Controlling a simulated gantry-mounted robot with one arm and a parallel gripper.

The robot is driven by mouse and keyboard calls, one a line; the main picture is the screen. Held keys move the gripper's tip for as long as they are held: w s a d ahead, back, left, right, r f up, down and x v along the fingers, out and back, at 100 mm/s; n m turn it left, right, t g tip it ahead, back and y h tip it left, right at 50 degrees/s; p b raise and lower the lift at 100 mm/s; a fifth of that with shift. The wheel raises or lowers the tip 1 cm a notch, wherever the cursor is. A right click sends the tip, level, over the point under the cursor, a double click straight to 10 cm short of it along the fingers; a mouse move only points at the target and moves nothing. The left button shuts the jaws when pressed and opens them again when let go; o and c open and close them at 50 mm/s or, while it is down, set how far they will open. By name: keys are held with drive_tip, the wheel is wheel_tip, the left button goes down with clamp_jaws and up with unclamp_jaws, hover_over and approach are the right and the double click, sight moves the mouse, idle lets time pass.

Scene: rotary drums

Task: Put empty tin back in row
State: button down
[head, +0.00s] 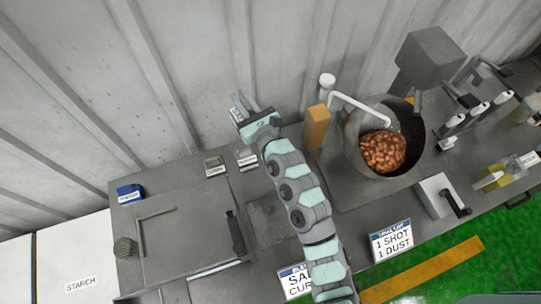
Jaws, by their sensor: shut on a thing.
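My gripper (243,103) is at the back edge of the bench, in front of the ribbed wall. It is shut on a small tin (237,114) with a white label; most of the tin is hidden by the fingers. Below it on the bench stand two small labelled tins side by side, one on the left (214,166) and one on the right (247,159), partly beside my arm. Their label text is too small to read. I cannot see inside the held tin.
A drum (350,150) holding brown pieces stands right of my arm, with a white pipe (358,108) over it. An orange block (317,127) stands near its left side. A blue box (130,194) and a dark-handled panel (185,235) are at left. Signs line the front edge.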

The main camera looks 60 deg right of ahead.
drive_tip(key=s+d+f+m+g+h+b, duration=0.1)
drive_tip(key=s+d+f+m+g+h, duration=0.15)
drive_tip(key=s+d+f, duration=0.35)
wheel_tip(320, 180, down, 18)
drive_tip(key=s+d+b, duration=0.1)
drive_tip(key=b, duration=1)
drive_tip(key=shift+s+f, duration=0.2)
drive_tip(key=shift+f, duration=0.05)
drive_tip(key=c, duration=1.4)
unclamp_jaws()
drive_tip(key=shift+f, duration=0.15)
drive_tip(key=shift+p+v, duration=2)
drive_tip(key=shift+v, duration=1.8)
